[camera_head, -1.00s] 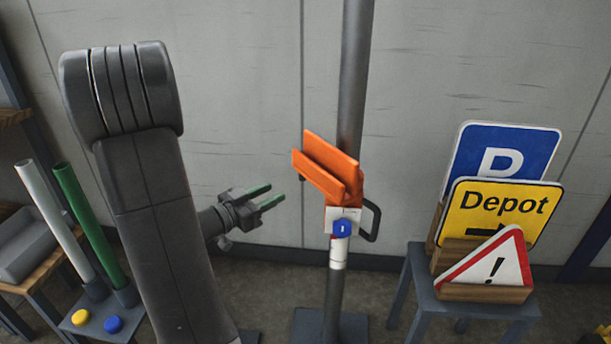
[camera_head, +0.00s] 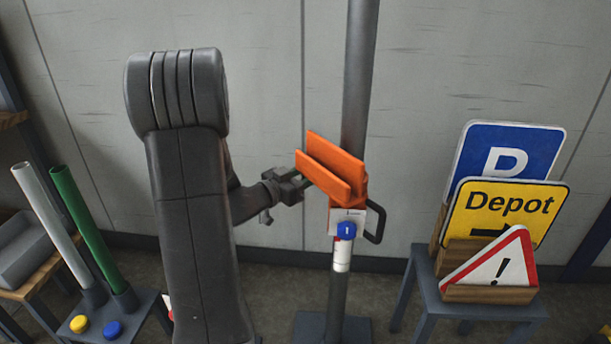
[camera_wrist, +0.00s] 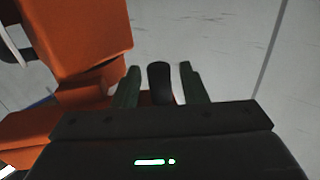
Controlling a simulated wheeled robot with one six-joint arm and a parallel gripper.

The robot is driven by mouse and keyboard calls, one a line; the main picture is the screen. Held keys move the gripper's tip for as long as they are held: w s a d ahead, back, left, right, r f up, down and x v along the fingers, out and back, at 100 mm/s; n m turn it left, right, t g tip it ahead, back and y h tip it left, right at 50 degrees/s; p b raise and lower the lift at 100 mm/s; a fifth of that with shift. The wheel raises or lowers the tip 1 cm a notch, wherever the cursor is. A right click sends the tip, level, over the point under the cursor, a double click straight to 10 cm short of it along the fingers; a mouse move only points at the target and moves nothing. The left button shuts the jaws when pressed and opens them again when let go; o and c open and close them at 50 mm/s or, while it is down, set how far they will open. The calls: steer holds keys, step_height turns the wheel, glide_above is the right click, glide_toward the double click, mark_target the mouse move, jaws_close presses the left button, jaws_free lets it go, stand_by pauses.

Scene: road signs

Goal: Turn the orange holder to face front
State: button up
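The orange holder (camera_head: 330,172) is a two-walled channel mounted on a grey post (camera_head: 357,80), angled in the head view with its left end toward my gripper. It fills the left of the wrist view (camera_wrist: 85,40). My gripper (camera_head: 302,183) is at the holder's left end, its fingertips mostly hidden behind the orange wall. In the wrist view, its two green fingers (camera_wrist: 159,75) are apart, with a dark rounded bar (camera_wrist: 160,84) between them and narrow gaps on both sides. A black loop handle (camera_head: 376,222) and blue knob (camera_head: 346,230) sit below the holder.
A stool (camera_head: 425,272) at the right holds a blue parking sign (camera_head: 540,145), a yellow Depot sign (camera_head: 475,220) and a warning triangle (camera_head: 515,262). White (camera_head: 40,205) and green tubes (camera_head: 85,225) stand at the left. A wall is behind the post.

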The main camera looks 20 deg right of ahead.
jaws_close()
steer(key=shift+s+a+f+t, duration=0.1)
steer(key=shift+s+a+t, duration=0.05)
steer(key=shift+t, duration=0.15)
steer(key=s+a+n+t+y+b, duration=0.2)
steer(key=s+n+t+y+b, duration=0.4)
steer(key=b, duration=0.6)
steer(key=shift+s+a+n+t, duration=0.15)
steer(key=shift+s+n+t, duration=0.45)
steer(key=shift+s+t, duration=0.8)
steer(key=shift+s, duration=0.1)
